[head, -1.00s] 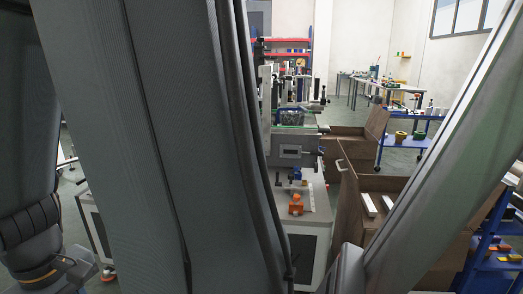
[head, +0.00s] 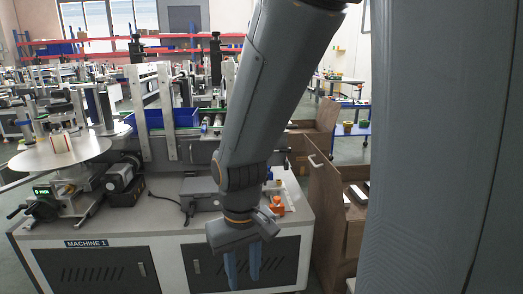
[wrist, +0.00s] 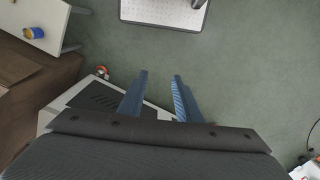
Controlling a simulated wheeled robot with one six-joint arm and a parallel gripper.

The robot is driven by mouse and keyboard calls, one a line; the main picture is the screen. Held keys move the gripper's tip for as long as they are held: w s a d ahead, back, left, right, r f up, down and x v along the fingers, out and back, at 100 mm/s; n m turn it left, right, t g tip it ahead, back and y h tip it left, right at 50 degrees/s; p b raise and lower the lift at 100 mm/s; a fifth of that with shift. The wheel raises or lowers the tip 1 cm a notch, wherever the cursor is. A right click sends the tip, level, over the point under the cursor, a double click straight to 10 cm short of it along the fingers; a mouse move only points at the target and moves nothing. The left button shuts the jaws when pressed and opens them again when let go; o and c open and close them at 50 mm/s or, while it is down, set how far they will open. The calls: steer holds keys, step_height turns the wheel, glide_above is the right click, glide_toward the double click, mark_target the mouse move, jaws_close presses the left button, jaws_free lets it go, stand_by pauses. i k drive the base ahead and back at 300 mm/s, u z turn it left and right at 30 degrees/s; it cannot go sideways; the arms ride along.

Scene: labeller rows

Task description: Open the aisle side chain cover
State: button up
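My gripper (head: 243,265) hangs fingers down in front of the labelling machine's cabinet, at its right part. Its two blue fingers are apart with nothing between them; they also show open in the wrist view (wrist: 158,88). The machine (head: 165,213) carries a "MACHINE 1" plate on its front edge. A grey housing (head: 200,190) sits on its top, just left of my arm. I cannot tell for sure which part is the aisle side chain cover; my arm hides part of the conveyor area.
A round reel plate (head: 60,152) and a dark motor (head: 123,180) stand at the machine's left. An orange part (head: 277,205) lies at its right end. Open brown boxes (head: 327,200) stand to the right.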

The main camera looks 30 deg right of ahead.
mark_target(194, 151)
steer(key=z, duration=0.15)
steer(key=i, duration=1.4)
